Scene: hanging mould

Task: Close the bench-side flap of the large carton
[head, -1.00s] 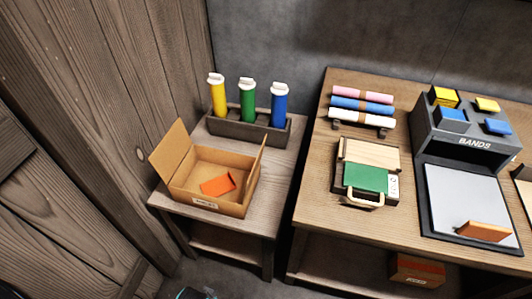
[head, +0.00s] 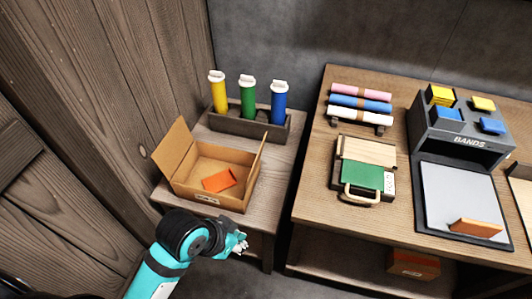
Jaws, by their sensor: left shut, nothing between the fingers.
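The large carton (head: 208,197) stands open on the small side table, with an orange block (head: 219,180) lying inside it. Its left flap (head: 172,145) stands up and leans outward to the left. Its right flap, the bench-side flap (head: 257,157), stands up nearly upright on the side facing the workbench. My left gripper (head: 241,243) is in front of and below the carton, near the table's front edge. It is shut and empty, apart from the carton and both flaps. My right gripper is not in view.
A rack (head: 250,126) with yellow, green and blue tubes stands behind the carton. The workbench (head: 315,215) is to the right across a narrow gap, holding rolls, a green press (head: 362,174) and a BANDS dispenser (head: 460,125). A wooden wall (head: 110,90) rises close on the left.

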